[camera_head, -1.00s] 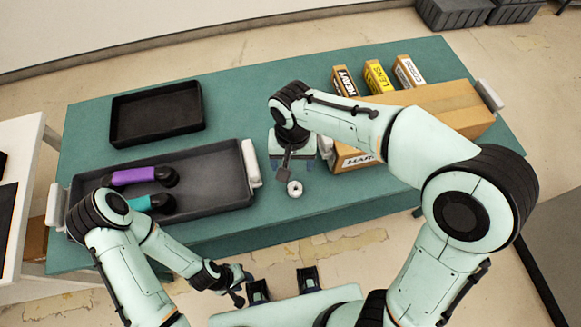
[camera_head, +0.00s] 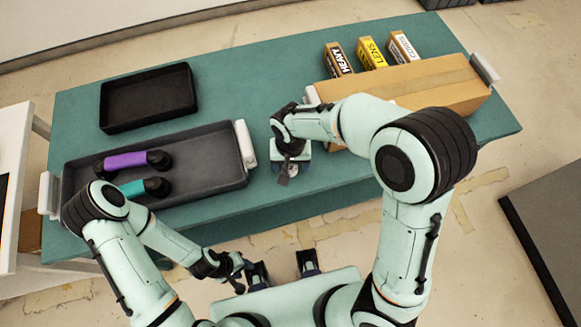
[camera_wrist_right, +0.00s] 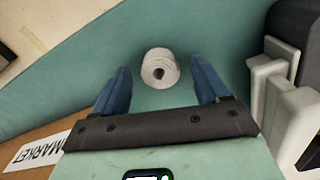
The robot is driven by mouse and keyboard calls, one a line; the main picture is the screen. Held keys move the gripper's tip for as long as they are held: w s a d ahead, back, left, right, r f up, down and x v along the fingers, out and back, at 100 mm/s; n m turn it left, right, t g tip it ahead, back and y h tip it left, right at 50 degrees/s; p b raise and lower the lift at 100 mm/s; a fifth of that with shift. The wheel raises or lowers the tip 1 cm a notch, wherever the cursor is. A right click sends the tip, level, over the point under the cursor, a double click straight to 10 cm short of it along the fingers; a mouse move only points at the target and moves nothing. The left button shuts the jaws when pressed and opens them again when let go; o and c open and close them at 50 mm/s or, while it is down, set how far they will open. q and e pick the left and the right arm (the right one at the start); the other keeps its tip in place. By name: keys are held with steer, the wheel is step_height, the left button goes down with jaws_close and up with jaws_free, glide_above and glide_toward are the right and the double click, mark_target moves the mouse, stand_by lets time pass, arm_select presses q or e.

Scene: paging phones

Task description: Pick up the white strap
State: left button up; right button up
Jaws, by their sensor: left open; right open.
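The white strap is a small white roll (camera_head: 293,170) on the teal table near its front edge. It shows clearly in the right wrist view (camera_wrist_right: 160,65), hole facing the camera. My right gripper (camera_wrist_right: 161,72) is open, with its blue fingers on either side of the roll and a gap on each side. In the head view my right gripper (camera_head: 290,165) is over the roll and partly hides it. My left gripper (camera_head: 283,268) is open and empty in front of the table.
A grey tray (camera_head: 215,180) holds purple and teal handled items to the left. An empty black tray (camera_head: 148,97) lies behind it. A cardboard box (camera_head: 430,85) and several small labelled boxes (camera_head: 371,52) stand to the right.

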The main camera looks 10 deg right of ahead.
steer(key=shift+f, duration=0.25)
steer(key=c, duration=1.1)
